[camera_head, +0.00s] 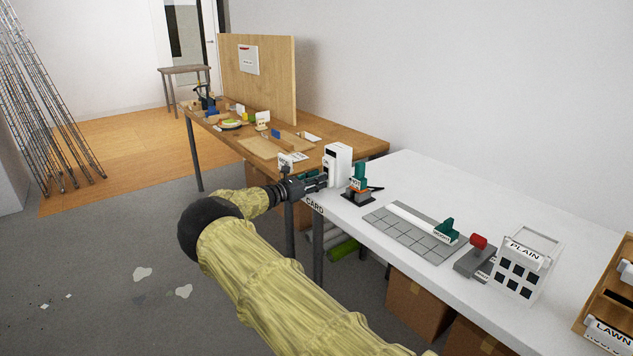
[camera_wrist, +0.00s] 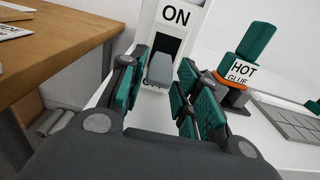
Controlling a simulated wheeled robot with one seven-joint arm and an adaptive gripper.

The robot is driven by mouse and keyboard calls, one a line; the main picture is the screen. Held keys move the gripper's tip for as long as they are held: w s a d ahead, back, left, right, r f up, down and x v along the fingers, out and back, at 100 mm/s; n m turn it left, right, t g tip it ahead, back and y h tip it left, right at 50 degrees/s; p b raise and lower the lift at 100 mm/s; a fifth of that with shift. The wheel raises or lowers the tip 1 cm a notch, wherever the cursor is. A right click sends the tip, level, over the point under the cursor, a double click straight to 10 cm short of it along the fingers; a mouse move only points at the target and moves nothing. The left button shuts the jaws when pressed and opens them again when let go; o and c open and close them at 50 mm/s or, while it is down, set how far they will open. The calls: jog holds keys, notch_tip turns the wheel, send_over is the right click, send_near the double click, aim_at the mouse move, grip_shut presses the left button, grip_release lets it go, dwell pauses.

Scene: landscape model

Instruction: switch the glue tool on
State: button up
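A white upright switch box (camera_head: 338,165) stands at the near-left end of the white table. In the wrist view the box (camera_wrist: 197,18) bears the word ON above a dark slot, and a grey lever (camera_wrist: 160,69) sticks out low in that slot. My gripper (camera_head: 322,181) is close in front of the box. In the wrist view its teal-padded fingers (camera_wrist: 158,82) are apart, with the lever between their tips and gaps visible. The teal glue tool (camera_head: 359,178) stands upright just right of the box; its HOT GLUE label and orange ring show in the wrist view (camera_wrist: 258,42).
A grey tiled mat (camera_head: 395,222) with a white strip, a red-topped grey device (camera_head: 476,252) and a white PLAIN house front (camera_head: 521,266) lie further right. A wooden bench (camera_head: 360,145) with a tall board adjoins at the left.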

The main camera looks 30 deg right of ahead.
jog(key=shift+f, duration=0.1)
jog(key=c, duration=0.5)
jog(key=shift+r, duration=0.2)
jog(key=shift+a+r+y+p, duration=0.1)
jog(key=shift+r+y+p, duration=0.4)
jog(key=shift+y+p, duration=0.45)
jog(key=r+y+p, duration=0.1)
jog(key=y+p, duration=0.1)
jog(key=p, duration=0.1)
jog(key=shift+r, duration=0.2)
jog(key=y+p, duration=0.1)
jog(key=p, duration=0.1)
jog(key=r+y+p, duration=0.1)
jog(key=y+p, duration=0.1)
jog(key=shift+r+p, duration=0.1)
jog(key=shift+p, duration=0.2)
jog(key=p, duration=0.1)
jog(key=y, duration=0.1)
jog(key=y+p, duration=0.1)
jog(key=shift+d+r+y+p, duration=0.25)
jog(key=shift+r+p, duration=0.05)
jog(key=shift+g, duration=0.3)
